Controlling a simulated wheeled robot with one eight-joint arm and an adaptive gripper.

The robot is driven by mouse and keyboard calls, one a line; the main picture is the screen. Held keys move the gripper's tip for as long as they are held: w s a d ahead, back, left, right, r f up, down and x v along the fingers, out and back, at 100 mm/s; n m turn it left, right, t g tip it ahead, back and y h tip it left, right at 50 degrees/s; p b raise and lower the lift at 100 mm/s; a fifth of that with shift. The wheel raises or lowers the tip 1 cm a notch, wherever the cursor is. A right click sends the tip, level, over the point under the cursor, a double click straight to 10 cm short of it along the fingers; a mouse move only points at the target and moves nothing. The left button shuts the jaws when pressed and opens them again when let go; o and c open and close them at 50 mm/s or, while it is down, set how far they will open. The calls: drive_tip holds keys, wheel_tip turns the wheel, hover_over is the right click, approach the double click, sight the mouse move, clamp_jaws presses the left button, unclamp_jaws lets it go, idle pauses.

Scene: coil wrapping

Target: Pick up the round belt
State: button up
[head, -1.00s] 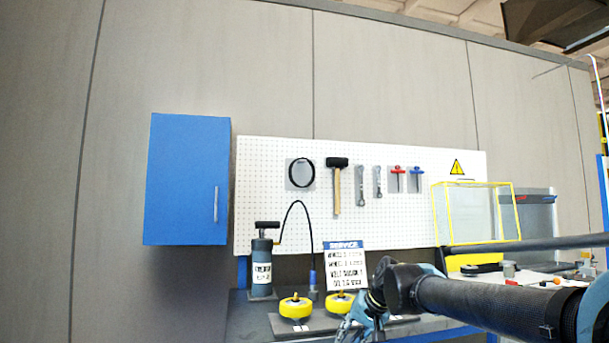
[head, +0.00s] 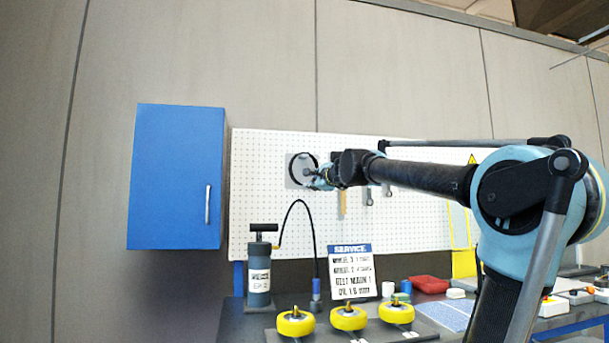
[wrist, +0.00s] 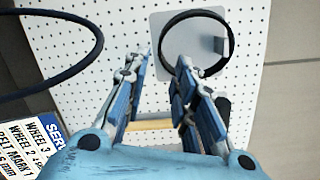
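The round belt (head: 293,166) is a black ring hanging on a grey plate on the white pegboard. In the wrist view the belt (wrist: 230,47) hangs from a small peg, with the grey plate (wrist: 190,37) behind it. My gripper (head: 312,177) is up in front of the pegboard, at the lower right of the belt in the head view.
A hammer (head: 343,205) and wrenches (head: 368,196) hang right of the belt. A blue cabinet (head: 175,178) is on the wall at left. Below stand a pump (head: 259,275) with a black hose, a service sign (head: 351,272) and three yellow wheels (head: 348,318).

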drive_tip(key=shift+d+x, duration=0.2)
drive_tip(key=shift+x, duration=3.8)
drive_tip(key=shift+d+x, duration=0.15)
drive_tip(key=shift+x, duration=3.85)
drive_tip(key=shift+w, duration=0.15)
clamp_jaws()
